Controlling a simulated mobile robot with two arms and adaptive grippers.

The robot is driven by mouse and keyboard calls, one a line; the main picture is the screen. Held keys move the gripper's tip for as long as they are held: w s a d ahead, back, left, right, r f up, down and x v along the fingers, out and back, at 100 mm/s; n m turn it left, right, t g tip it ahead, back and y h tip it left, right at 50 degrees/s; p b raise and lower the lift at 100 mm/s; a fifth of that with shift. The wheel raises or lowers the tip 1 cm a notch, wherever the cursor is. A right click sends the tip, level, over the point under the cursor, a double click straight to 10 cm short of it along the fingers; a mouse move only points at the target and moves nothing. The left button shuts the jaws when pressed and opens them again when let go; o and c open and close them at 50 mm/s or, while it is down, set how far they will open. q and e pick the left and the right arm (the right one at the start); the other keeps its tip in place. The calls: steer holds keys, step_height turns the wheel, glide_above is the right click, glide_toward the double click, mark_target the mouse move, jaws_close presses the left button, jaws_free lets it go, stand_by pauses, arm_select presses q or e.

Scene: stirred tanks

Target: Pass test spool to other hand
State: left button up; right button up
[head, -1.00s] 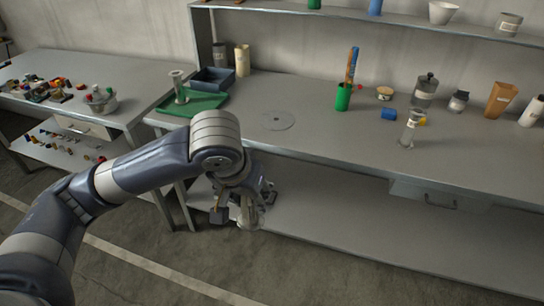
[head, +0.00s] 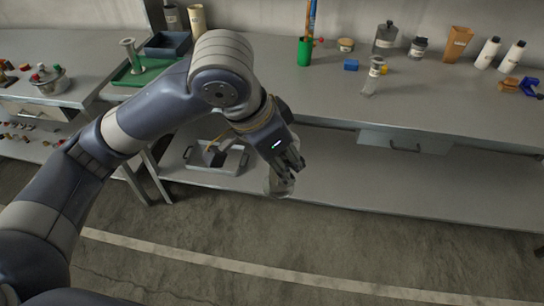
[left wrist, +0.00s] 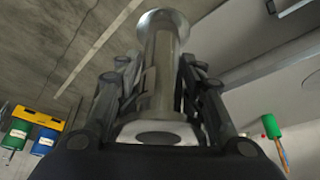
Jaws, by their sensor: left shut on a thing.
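My left gripper (head: 286,166) hangs in front of the bench's edge, over the lower shelf and floor. It is shut on a grey metal test spool (head: 279,184), mostly hidden by the fingers in the head view. In the left wrist view the test spool (left wrist: 163,62) lies lengthwise between both fingers, with a round flange at its far end and another near the palm. My right gripper is in neither view.
A similar spool (head: 131,56) stands on a green tray (head: 121,78). Another spool-like piece (head: 372,77) stands on the bench (head: 441,98). A grey tray (head: 233,165) sits on the lower shelf. The floor in front (head: 380,245) is clear.

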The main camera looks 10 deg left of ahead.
mark_target(298, 145)
arm_select(q)
step_height(298, 145, down, 3)
steer(key=w+d+m+g, duration=0.1)
steer(key=w+d+m, duration=0.2)
steer(key=s+a+r+n+t+y, duration=0.2)
steer(key=s+a+r+n, duration=0.4)
steer(key=a+r+n, duration=0.25)
steer(key=w+d+n+y, duration=0.1)
steer(key=w+d+n, duration=0.3)
steer(key=w+d, duration=0.5)
steer(key=s+f+m+h, duration=0.1)
steer(key=m, duration=0.2)
steer(key=a+f+m+h, duration=0.1)
steer(key=f+m, duration=0.1)
steer(key=m, duration=0.1)
steer(key=s+f+m+g, duration=0.1)
steer(key=m, duration=0.2)
steer(key=shift+s+a+f+h, duration=0.15)
steer(key=shift+s+a+h, duration=0.05)
steer(key=shift+s+h, duration=0.2)
steer(key=shift+s+a+f+m+g+h, duration=0.25)
steer(key=shift+a+f+m+g, duration=0.2)
steer(key=shift+f+m, duration=0.65)
steer(key=shift+s+a+f+m+g+h, duration=0.25)
steer(key=shift+f+m+g, duration=0.25)
steer(key=shift+m, duration=1.15)
steer(key=shift+s+a+f+m+g+h, duration=0.2)
steer(key=shift+a+f+m+g, duration=0.4)
steer(key=shift+m, duration=0.8)
